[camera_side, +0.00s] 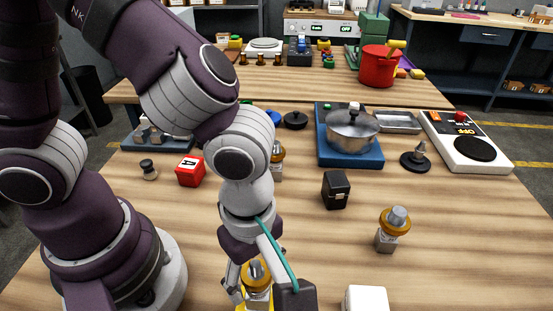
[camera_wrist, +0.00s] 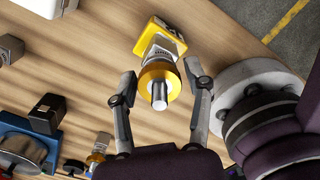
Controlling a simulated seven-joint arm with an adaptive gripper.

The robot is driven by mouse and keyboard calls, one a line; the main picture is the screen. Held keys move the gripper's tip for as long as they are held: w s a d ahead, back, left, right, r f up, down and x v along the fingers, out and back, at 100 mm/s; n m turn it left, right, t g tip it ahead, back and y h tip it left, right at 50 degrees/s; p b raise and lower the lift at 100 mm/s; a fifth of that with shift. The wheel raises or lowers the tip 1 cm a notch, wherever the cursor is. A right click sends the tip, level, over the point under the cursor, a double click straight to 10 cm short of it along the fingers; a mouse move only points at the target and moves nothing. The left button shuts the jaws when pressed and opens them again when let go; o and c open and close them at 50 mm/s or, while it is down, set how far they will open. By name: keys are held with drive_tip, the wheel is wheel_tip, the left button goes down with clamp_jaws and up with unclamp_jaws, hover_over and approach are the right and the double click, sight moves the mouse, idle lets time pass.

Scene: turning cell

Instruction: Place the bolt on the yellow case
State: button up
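A bolt-like piece with a gold collar and a grey metal tip (camera_side: 256,272) stands at the bottom middle of the side view. In the wrist view the same piece (camera_wrist: 159,86) points toward the camera, its grey body standing on the yellow case (camera_wrist: 147,39). Only a little of the yellow case (camera_side: 241,306) shows in the side view. My gripper (camera_wrist: 163,68) has its two fingers apart, one on each side of the piece, with visible gaps. In the side view my gripper (camera_side: 257,288) is partly hidden by its own links and the frame's edge.
Similar gold-collared pieces stand at the right (camera_side: 393,228) and behind my arm (camera_side: 278,163). A black block (camera_side: 336,190), a white box (camera_side: 367,299) and a red cube (camera_side: 190,171) stand nearby. A pot (camera_side: 352,132) sits on a blue base farther back. Table between them is bare.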

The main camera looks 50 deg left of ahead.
drive_tip(key=shift+o, duration=0.6)
wheel_tip(320, 180, up, 12)
drive_tip(key=shift+f, duration=0.25)
drive_tip(key=shift+r, duration=0.35)
drive_tip(key=w+a+m+t, duration=0.3)
drive_tip(key=a+m+t, duration=0.2)
drive_tip(key=a+m, duration=1)
drive_tip(key=m, duration=0.3)
drive_tip(key=shift+w+t, duration=0.2)
drive_tip(key=shift+t, duration=0.1)
